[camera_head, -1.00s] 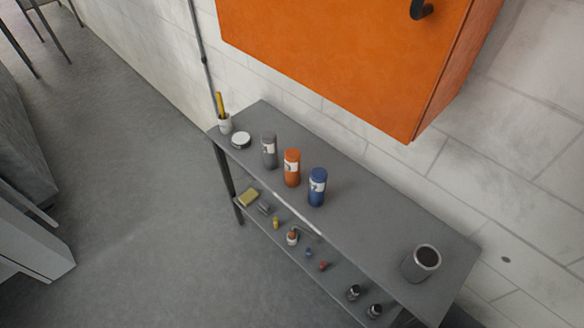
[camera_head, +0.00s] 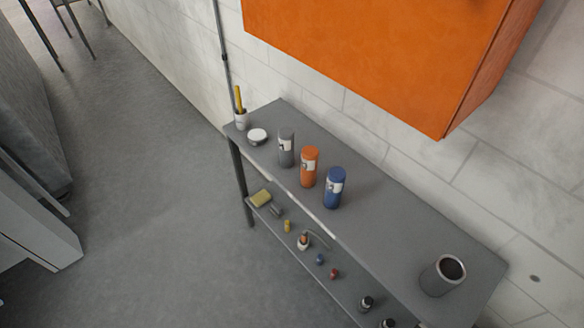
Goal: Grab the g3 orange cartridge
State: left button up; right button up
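The orange cartridge (camera_head: 308,167) stands upright on the top of the grey shelf table (camera_head: 385,215), with a white label on its side. It is between a grey cartridge (camera_head: 286,149) on its left and a blue cartridge (camera_head: 334,188) on its right, with small gaps between them. I cannot read the label. Neither of my grippers shows in the head view.
A white cup with yellow sticks (camera_head: 240,118) and a round white-topped tin (camera_head: 257,137) stand at the table's left end. A grey mug (camera_head: 443,275) stands at the right. Small items, including a yellow sponge (camera_head: 260,199), lie on the lower shelf. An orange cabinet (camera_head: 360,60) hangs above.

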aim_at(309, 155)
jog(key=u, duration=1.8)
jog(key=i, duration=1.5)
jog(key=z, duration=2.45)
